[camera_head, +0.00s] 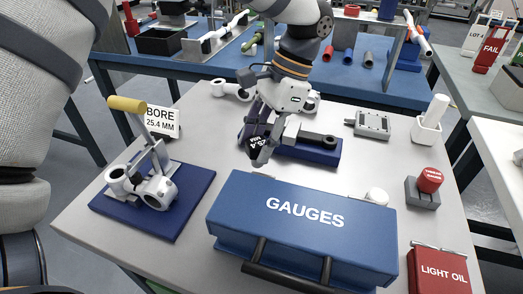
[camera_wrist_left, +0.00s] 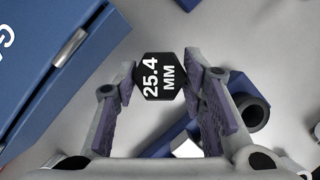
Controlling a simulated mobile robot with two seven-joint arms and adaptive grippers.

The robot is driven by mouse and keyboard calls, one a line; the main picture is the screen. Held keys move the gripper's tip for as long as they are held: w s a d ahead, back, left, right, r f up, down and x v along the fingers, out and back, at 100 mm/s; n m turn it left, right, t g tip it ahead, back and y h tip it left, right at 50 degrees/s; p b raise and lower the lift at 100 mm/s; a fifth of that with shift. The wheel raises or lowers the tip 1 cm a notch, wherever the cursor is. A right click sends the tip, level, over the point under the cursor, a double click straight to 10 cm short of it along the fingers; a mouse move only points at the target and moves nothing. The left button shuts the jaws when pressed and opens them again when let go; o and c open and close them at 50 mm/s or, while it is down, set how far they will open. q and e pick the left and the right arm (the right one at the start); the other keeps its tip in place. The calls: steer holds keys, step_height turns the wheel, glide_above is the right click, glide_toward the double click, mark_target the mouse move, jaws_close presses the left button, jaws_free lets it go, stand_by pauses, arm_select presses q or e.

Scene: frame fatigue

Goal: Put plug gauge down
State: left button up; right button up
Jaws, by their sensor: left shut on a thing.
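My left gripper (camera_head: 262,142) is shut on the plug gauge (camera_head: 258,149), whose dark end shows white lettering. In the left wrist view the gauge's black hexagonal end (camera_wrist_left: 160,77) reads "25.4 MM" and sits between the two fingertips (camera_wrist_left: 160,84). The gauge is over the table, behind the blue GAUGES case (camera_head: 300,218). A low blue block (camera_head: 322,155) with a grey, dark-ended tubular part on it is just right of the gripper. Whether the gauge touches anything below is hidden. My right gripper is not in view.
A clamp with a yellow handle (camera_head: 127,104) holds a grey part on a blue base (camera_head: 190,213) at the left. A BORE 25.4 MM sign (camera_head: 162,121) stands behind it. A red button box (camera_head: 430,180) and a LIGHT OIL can (camera_head: 438,272) are at the right.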

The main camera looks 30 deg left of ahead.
arm_select(q)
steer(key=shift+f, duration=1.2)
steer(key=shift+s+f, duration=0.1)
steer(key=o, duration=1.3)
steer(key=shift+f, duration=0.1)
steer(key=b+v, duration=0.1)
steer(key=v, duration=1.1)
steer(key=shift+d, duration=0.1)
